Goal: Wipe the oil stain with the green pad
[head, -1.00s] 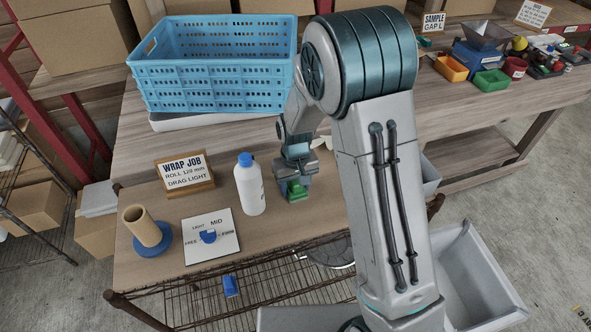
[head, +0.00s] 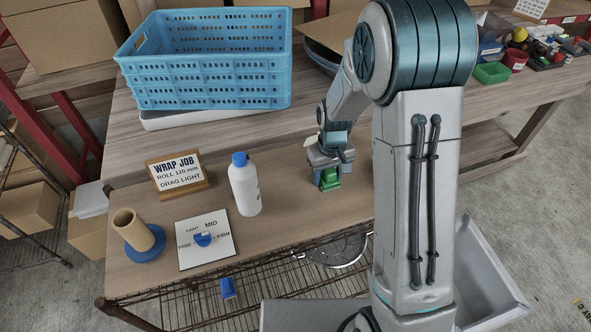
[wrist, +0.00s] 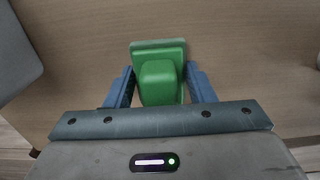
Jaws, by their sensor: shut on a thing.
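The green pad (head: 328,180) has a raised green block on a flat base. My gripper (head: 328,164) is shut on the block, low over the brown bench top (head: 290,195), right of the white bottle. In the wrist view the pad's block (wrist: 160,82) sits between the two blue fingers, with the flat base (wrist: 158,47) showing beyond it. I cannot tell whether the pad touches the surface. I make out no oil stain in either view; my arm and the pad hide part of the bench.
A white bottle with a blue cap (head: 245,188) stands left of my gripper. A WRAP JOB sign (head: 178,175), a dial card (head: 205,255) and a cardboard roll on a blue base (head: 140,238) stand further left. Blue crates (head: 205,95) are behind.

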